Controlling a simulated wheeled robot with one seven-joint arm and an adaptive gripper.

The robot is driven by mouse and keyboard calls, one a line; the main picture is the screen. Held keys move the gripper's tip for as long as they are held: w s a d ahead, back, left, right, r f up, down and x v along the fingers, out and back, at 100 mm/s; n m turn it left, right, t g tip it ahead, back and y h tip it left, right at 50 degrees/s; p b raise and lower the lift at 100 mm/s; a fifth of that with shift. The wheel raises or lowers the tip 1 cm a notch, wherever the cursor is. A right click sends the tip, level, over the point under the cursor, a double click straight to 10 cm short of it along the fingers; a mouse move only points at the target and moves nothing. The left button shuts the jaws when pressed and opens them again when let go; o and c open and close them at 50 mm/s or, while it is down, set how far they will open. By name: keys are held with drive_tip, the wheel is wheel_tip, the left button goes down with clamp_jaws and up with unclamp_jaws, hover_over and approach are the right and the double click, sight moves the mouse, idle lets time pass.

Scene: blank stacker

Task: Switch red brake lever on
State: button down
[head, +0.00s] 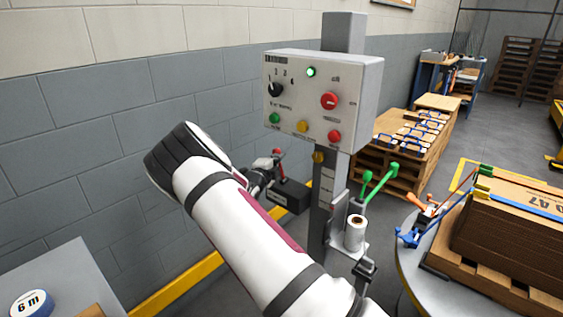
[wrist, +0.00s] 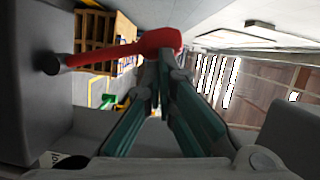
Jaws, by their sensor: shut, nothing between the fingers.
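The red brake lever (head: 278,153) rises from a dark box (head: 290,196) mounted on the grey post. In the wrist view the red lever (wrist: 115,50) runs from a dark pivot at the left to a thick rounded end just beyond my fingertips. My gripper (head: 268,170) is beside the lever, partly hidden behind my own arm in the head view. In the wrist view the two green-and-grey fingers of my gripper (wrist: 163,68) meet at their tips with nothing between them. The tips overlap the lever's end; I cannot tell whether they touch it.
A control panel (head: 322,100) with a lit green lamp, a dial and several buttons sits above on the post. Green levers (head: 377,185) and a white roll (head: 354,233) are to the right. A grey wall stands behind.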

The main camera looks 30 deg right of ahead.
drive_tip(key=shift+w+r, duration=0.1)
drive_tip(key=shift+w, duration=0.15)
idle(0.5)
drive_tip(key=s+d+r+p+v, duration=0.1)
drive_tip(key=s+p+v, duration=0.1)
drive_tip(key=v, duration=1.1)
drive_tip(key=shift+d+r+p, duration=0.25)
drive_tip(key=shift+d+p, duration=0.05)
drive_tip(key=shift+p, duration=0.6)
drive_tip(key=shift+w, duration=0.1)
